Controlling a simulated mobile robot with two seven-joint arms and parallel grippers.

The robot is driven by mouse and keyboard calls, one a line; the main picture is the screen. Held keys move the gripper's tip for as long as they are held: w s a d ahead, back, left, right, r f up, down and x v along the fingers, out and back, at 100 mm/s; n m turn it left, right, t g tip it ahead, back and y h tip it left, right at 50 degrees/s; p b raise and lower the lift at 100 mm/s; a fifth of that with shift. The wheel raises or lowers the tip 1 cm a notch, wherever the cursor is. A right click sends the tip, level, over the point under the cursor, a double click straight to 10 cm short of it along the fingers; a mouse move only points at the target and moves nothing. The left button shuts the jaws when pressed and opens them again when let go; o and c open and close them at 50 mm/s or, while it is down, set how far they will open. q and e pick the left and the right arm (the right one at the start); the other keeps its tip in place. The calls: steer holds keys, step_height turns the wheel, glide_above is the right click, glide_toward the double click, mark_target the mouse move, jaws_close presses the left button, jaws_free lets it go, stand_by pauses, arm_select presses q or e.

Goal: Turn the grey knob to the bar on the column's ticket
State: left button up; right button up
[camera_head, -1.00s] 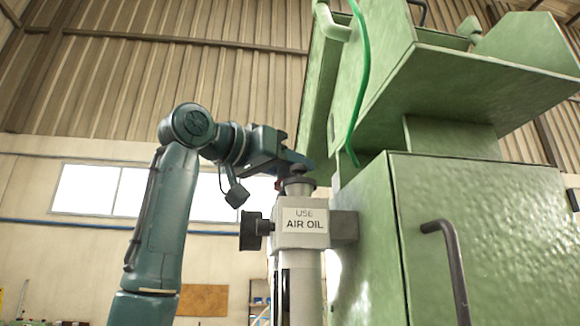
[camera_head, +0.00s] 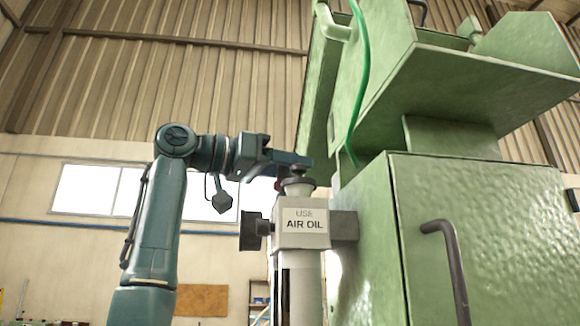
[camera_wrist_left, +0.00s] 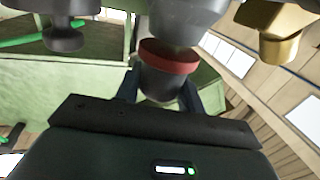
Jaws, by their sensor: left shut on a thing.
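My left gripper (camera_head: 298,166) reaches in from the left just above the column's top. In the left wrist view, its two dark fingers (camera_wrist_left: 160,92) are shut on a dark grey knob (camera_wrist_left: 162,84), one finger on each side. A red band (camera_wrist_left: 168,57) circles the part above the knob, under a grey cylinder (camera_wrist_left: 186,20). No mark on the knob can be read. My right gripper is not in view.
A black clamp handle (camera_head: 252,231) sticks out left of the column head. The green machine cabinet (camera_head: 490,230) with a dark handle (camera_head: 446,250) stands close on the right. A green hose (camera_head: 357,95) hangs above. A brass fitting (camera_wrist_left: 270,30) shows in the wrist view.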

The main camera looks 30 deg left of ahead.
arm_select(q)
steer(key=o, duration=1)
steer(key=shift+c, duration=0.2)
steer(key=b+v, duration=0.2)
steer(key=v, duration=1.1)
steer(key=shift+s+b, duration=0.15)
steer(key=shift+b, duration=0.15)
